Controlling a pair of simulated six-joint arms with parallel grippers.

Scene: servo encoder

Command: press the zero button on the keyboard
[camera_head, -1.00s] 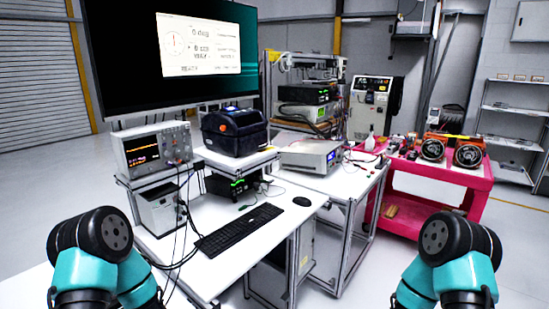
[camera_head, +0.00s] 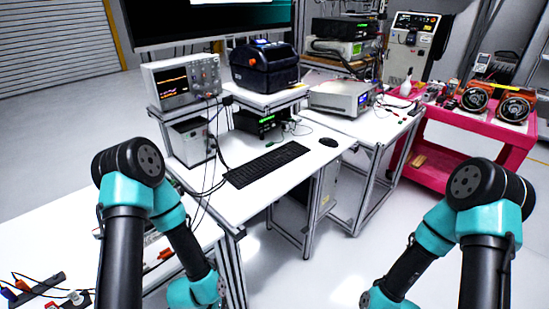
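A black keyboard (camera_head: 266,164) lies flat on the white desk (camera_head: 290,185), near the middle of the camera_head view. Its keys are too small to tell apart, so I cannot pick out the zero button. My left arm stands to the left of the keyboard and my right arm to the right of it. Only their black and teal links show, and both stay apart from the keyboard. Neither gripper is in view, so I cannot see their fingers.
A black mouse (camera_head: 328,142) lies right of the keyboard. An oscilloscope (camera_head: 182,80) and a dark blue box-shaped device (camera_head: 264,66) stand on raised shelves behind it. Cables hang at the desk's left edge. A pink cart (camera_head: 473,140) stands at the right. Loose leads (camera_head: 40,285) lie at lower left.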

